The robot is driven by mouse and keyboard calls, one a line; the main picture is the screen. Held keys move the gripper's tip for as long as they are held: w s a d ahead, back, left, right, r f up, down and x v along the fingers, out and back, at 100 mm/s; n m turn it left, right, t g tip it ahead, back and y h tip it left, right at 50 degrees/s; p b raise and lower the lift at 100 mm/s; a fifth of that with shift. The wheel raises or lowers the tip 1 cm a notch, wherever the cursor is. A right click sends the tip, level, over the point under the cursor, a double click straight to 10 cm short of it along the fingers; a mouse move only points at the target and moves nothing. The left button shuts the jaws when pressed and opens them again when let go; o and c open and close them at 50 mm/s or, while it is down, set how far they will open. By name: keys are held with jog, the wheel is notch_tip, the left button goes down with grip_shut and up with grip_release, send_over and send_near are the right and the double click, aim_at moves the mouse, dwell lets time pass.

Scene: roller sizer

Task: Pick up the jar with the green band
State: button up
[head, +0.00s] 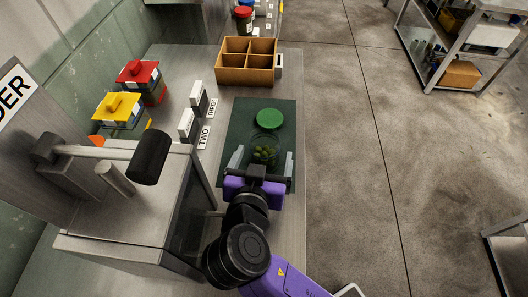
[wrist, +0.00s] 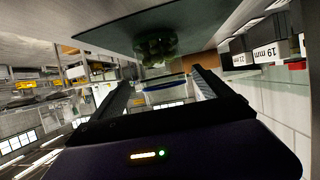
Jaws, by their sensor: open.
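In the head view a clear open jar (head: 263,151) with green pieces inside stands on the dark green mat (head: 283,108). The wrist view is upside down and shows the same jar (wrist: 157,46) ahead of the open, empty fingers. A red-lidded jar (head: 244,19) stands at the far end of the counter. I cannot make out a green band on either jar.
A brown divided box (head: 247,63) stands beyond the mat. White blocks labelled TWO (head: 189,125) and THREE (head: 198,98) stand left of it. Red-topped (head: 138,74) and yellow-topped (head: 118,108) containers sit further left. A metal machine (head: 130,205) stands close on the left.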

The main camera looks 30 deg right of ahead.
aim_at(267, 141)
jog(key=shift+p+x, duration=0.7)
jog(key=shift+x, duration=2.65)
jog(key=shift+w+a, duration=0.1)
jog(key=shift+a, duration=0.05)
jog(key=c, duration=1.6)
